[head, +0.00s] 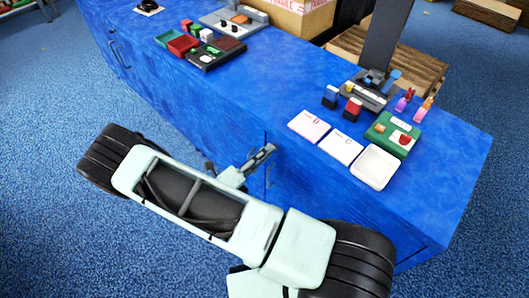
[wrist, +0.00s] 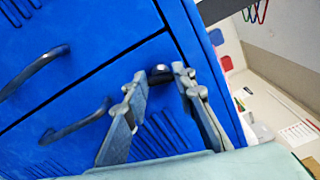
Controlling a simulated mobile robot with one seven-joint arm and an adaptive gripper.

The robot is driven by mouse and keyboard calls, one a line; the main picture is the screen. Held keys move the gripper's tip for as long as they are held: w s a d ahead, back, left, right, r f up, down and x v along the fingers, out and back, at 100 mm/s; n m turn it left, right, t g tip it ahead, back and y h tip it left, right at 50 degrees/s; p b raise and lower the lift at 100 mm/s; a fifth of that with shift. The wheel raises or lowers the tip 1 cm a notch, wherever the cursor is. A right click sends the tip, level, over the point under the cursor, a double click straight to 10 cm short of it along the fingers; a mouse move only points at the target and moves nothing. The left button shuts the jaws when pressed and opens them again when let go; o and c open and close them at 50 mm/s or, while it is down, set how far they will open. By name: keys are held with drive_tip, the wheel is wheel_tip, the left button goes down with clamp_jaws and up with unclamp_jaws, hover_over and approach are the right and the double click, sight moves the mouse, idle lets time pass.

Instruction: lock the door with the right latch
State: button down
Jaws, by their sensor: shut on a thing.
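A blue cabinet door (wrist: 95,90) fills the middle of the wrist view, with a curved dark handle (wrist: 75,122) and slotted vents. A small dark latch (wrist: 160,74) is on the door near its edge, between my fingertips. My gripper (wrist: 158,80) is shut on this latch, one finger on each side. In the head view my gripper (head: 268,152) is at the cabinet's blue front (head: 320,185), and the latch is hidden there. No other latch shows clearly, so I cannot tell its side from the pictures alone.
The blue counter top (head: 285,85) holds trays, cards, a white dish (head: 375,167) and a green box (head: 393,134). A cardboard carton (head: 300,15) stands behind. Another door handle (wrist: 35,68) sticks out in the wrist view. The blue carpet (head: 60,190) is open at left.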

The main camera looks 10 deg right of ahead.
drive_tip(key=shift+n, duration=1.5)
drive_tip(key=c, duration=1.6)
unclamp_jaws()
drive_tip(key=shift+a, duration=0.1)
drive_tip(key=v, duration=1.2)
